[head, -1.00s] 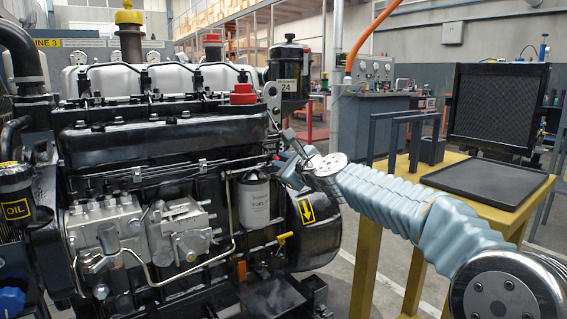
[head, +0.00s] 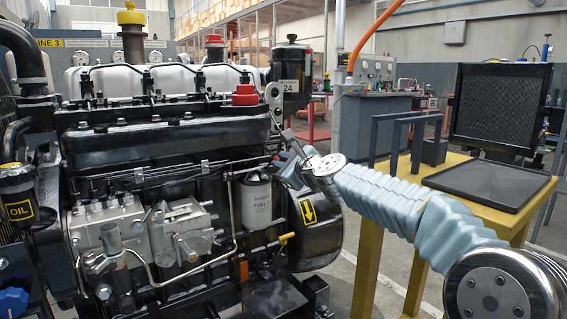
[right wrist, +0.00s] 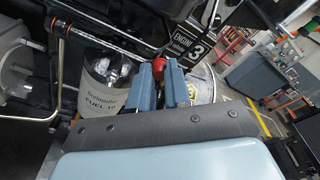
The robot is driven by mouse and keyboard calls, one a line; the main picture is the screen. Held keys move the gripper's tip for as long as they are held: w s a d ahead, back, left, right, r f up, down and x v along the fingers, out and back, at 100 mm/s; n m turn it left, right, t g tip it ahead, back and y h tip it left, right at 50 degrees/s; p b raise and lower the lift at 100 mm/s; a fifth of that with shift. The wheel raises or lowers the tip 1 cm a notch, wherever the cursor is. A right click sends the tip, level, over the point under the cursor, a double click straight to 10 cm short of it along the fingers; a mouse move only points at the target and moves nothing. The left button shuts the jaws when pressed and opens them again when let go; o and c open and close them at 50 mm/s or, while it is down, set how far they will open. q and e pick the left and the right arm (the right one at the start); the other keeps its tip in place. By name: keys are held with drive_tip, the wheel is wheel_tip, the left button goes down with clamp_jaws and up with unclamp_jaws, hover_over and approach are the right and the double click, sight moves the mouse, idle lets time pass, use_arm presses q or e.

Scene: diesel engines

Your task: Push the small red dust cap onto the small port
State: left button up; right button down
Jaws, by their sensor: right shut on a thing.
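The small red dust cap (right wrist: 158,68) shows between the fingertips of my right gripper (right wrist: 161,75) in the right wrist view. The gripper is shut on it, and the fingers hide part of it. In the head view, my right gripper (head: 281,168) is at the right end of the black engine (head: 165,150), above and right of the white fuel filter (head: 256,203). The small port cannot be told apart in either view; the dark engine side lies just beyond the cap. My left gripper is not in view.
A yellow table (head: 515,215) with a black tray stands at right.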

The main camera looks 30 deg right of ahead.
drive_tip(key=c, duration=1)
unclamp_jaws()
drive_tip(key=shift+c, duration=0.4)
drive_tip(key=s, duration=0.7)
drive_tip(key=shift+r, duration=0.4)
